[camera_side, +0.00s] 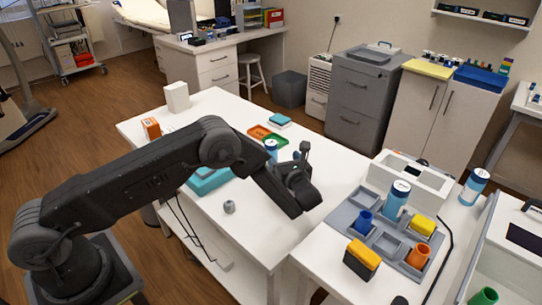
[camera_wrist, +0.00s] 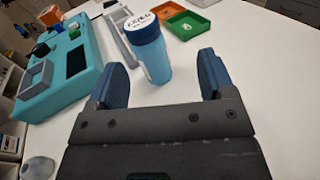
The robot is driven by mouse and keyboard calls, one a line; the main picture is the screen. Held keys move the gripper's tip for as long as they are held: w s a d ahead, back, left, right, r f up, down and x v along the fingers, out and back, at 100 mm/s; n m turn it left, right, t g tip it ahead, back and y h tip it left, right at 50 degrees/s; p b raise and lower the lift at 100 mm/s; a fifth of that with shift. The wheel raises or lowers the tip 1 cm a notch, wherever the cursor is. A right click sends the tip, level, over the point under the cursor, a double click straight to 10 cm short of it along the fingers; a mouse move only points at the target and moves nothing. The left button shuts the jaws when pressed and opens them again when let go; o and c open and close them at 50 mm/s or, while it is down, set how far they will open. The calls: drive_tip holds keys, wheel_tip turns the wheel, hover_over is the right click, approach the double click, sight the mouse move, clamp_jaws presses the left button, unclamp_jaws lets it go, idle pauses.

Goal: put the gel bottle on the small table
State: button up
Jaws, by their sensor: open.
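A light-blue bottle with a dark-blue cap and white printed top (camera_wrist: 150,52) stands upright on the white table; it also shows in the side view (camera_side: 271,148), just left of my gripper (camera_side: 300,165). In the wrist view, my gripper (camera_wrist: 163,82) is open, with the bottle ahead between its two blue fingers and nothing held. Two similar bottles stand farther right, one in the grey tray (camera_side: 397,197) and one behind it (camera_side: 474,187). I cannot tell their contents. A smaller white table (camera_side: 325,248) stands at the right and carries the grey tray.
A teal case (camera_wrist: 62,72) lies left of the bottle, with a grey holder (camera_wrist: 122,30) behind. Orange (camera_wrist: 208,3) and green (camera_wrist: 188,25) trays lie beyond. The grey tray (camera_side: 343,217) holds cups and blocks. The white table's front is mostly clear.

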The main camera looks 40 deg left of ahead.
drive_tip(key=shift+s+a+f+n+g+y, duration=0.1)
drive_tip(key=shift+s+f+n+g+y, duration=0.3)
drive_tip(key=shift+f, duration=0.3)
drive_tip(key=shift+s+a+f+n, duration=0.15)
drive_tip(key=shift+a+n, duration=0.05)
drive_tip(key=shift+n, duration=0.1)
drive_tip(key=x, duration=0.7)
drive_tip(key=shift+a, duration=0.15)
drive_tip(key=shift+c, duration=0.2)
drive_tip(key=c, duration=1.1)
